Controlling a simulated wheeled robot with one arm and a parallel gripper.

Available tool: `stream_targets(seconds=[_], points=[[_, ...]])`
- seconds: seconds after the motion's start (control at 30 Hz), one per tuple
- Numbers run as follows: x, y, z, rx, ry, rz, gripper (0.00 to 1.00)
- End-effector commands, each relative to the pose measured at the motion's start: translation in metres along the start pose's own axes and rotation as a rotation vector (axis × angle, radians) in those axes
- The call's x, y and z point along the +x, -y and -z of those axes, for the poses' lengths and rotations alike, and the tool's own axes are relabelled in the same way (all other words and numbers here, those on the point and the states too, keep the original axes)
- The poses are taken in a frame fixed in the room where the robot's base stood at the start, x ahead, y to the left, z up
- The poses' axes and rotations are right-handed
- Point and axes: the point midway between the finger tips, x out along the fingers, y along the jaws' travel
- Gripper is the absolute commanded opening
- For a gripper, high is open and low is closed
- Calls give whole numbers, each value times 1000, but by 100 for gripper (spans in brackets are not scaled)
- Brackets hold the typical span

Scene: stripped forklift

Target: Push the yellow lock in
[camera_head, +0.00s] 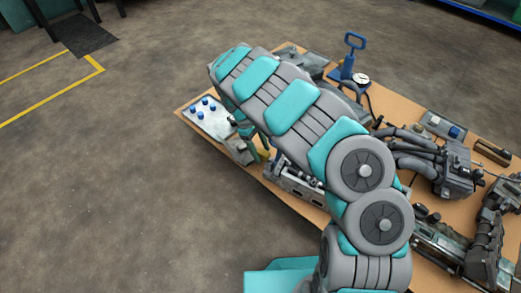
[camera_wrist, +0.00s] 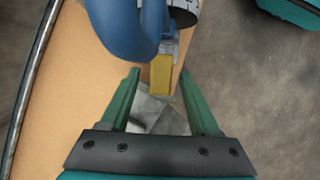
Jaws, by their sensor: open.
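The yellow lock (camera_wrist: 161,70) is a small upright yellow block at the upper middle of the wrist view. It sits below a pale grey and blue fitting. My gripper (camera_wrist: 159,82) is open, with one green finger on each side of the lock in the picture. Whether the fingers touch the lock or are short of it in depth, I cannot tell. A grey metal piece (camera_wrist: 158,115) lies below the lock, between the fingers. In the head view my arm hides most of this area, and only a small yellow patch shows beside my arm.
A thick blue curved part (camera_wrist: 130,25) and a dark ringed cylinder (camera_wrist: 184,12) stand close above the lock. The tan board (camera_wrist: 60,90) fills the left. In the head view, a blue-handled pump (camera_head: 349,58), a tray (camera_head: 208,118) and dark hoses (camera_head: 410,140) lie around my arm.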

Motion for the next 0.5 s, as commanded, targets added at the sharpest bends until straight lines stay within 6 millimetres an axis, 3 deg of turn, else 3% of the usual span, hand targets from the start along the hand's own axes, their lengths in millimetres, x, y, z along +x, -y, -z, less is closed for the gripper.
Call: stream_targets(seconds=[0.13,0.5], points=[[0,0,0,0,0,0,61],[0,0,0,1,1,0,20]])
